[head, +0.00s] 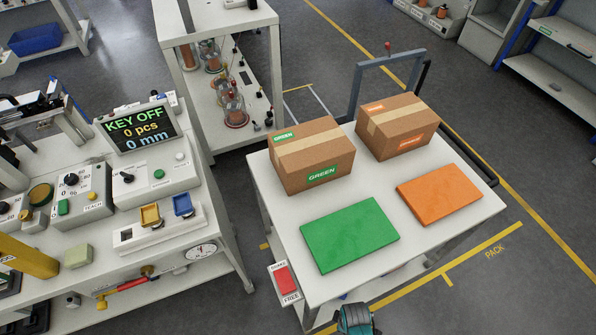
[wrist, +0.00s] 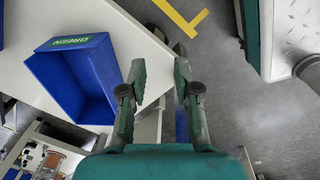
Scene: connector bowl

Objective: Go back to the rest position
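My gripper (wrist: 162,82) shows in the wrist view with its two fingers apart and nothing between them. It hangs over the edge of a white table, with grey floor beyond. A blue open bin (wrist: 62,80) with a GREEN label stands on that table, to the left of the fingers and apart from them. In the head view only a teal part of my arm shows at the bottom edge; my fingers are not seen there.
In the head view a white cart (head: 270,205) carries two cardboard boxes (head: 318,160) (head: 405,135), a green panel (head: 349,234) and an orange panel (head: 440,194). A control bench (head: 222,258) with a KEY OFF display (head: 140,130) stands left. Open floor (head: 545,280) lies right of the cart.

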